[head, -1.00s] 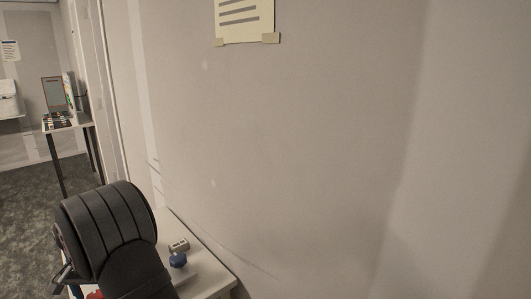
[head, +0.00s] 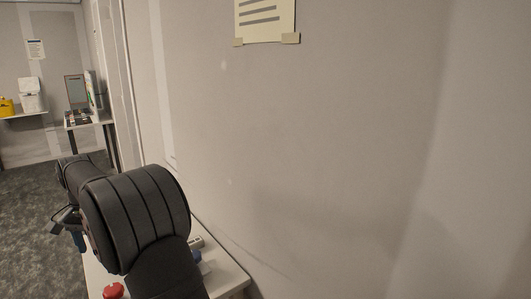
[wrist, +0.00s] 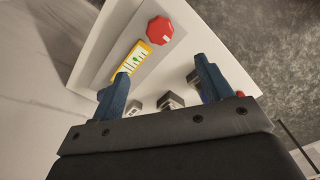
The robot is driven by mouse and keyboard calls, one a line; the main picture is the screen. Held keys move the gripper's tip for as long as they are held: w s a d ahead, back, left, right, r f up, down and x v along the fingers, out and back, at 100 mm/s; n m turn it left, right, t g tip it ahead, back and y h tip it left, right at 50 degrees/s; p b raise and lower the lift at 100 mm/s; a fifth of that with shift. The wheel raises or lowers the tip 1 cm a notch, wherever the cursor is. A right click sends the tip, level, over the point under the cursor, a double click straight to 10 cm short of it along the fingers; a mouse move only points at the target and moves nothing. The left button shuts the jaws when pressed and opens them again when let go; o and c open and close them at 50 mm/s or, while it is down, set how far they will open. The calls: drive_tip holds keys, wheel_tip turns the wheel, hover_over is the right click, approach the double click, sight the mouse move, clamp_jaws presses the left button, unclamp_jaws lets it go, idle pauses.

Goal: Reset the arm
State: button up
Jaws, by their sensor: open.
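My gripper (wrist: 161,66) is open in the wrist view, its two blue fingers apart with nothing between them. It is above a white bench top (wrist: 92,62). In the head view my gripper (head: 70,222) shows small at the lower left, partly hidden behind my dark arm, out beside the bench (head: 232,277).
Small grey blocks (wrist: 172,100) lie near the fingers, partly hidden. A wall stands right of the bench; carpet (head: 30,200) lies left. A far table (head: 88,122) holds several items.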

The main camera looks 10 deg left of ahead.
wheel_tip(320, 180, down, 16)
drive_tip(key=shift+r, duration=0.25)
drive_tip(key=shift+r+n, duration=0.15)
drive_tip(key=shift+n, duration=1.55)
drive_tip(key=n, duration=0.5)
drive_tip(key=shift+n, duration=0.3)
drive_tip(key=n, duration=0.3)
drive_tip(key=shift+n, duration=2.7)
